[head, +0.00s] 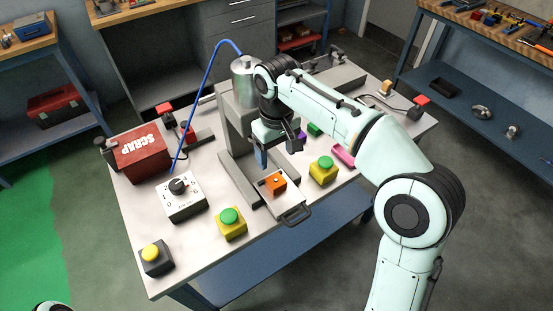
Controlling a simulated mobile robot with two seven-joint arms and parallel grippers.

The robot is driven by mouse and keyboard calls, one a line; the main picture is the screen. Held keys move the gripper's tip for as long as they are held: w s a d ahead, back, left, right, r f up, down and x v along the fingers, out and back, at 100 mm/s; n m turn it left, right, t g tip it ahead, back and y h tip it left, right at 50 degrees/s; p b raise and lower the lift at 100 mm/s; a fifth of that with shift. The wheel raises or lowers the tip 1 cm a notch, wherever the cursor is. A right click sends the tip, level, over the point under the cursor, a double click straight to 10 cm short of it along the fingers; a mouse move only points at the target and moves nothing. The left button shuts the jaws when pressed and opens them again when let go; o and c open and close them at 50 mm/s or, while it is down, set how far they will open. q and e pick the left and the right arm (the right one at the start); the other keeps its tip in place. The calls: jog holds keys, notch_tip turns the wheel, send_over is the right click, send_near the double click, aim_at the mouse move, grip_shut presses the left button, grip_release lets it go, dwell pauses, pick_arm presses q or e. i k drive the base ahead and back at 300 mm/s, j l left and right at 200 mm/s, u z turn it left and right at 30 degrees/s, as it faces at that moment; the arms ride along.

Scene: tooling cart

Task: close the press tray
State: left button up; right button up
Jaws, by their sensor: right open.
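The press (232,133) stands near the middle of the cart top, with a metal cylinder (244,85) on top and a blue hose. Its tray (262,201) sticks out toward the cart's front edge, and its dark loop handle (295,215) is at the front end. An orange block (275,183) sits on the tray. My right gripper (285,146) is open above and behind the block, beside the press, apart from the handle. My right arm hides part of the press. My left gripper is out of view.
A red scrap bin (141,153) and a dial box (180,197) stand left. Green-button boxes (231,223) (323,170) flank the tray. A yellow-button box (156,257) is at the front left corner. A pink block (344,155) lies right. Floor before the cart is clear.

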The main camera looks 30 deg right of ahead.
aim_at(285, 202)
jog(key=k+l, duration=0.7)
jog(key=k, duration=0.2)
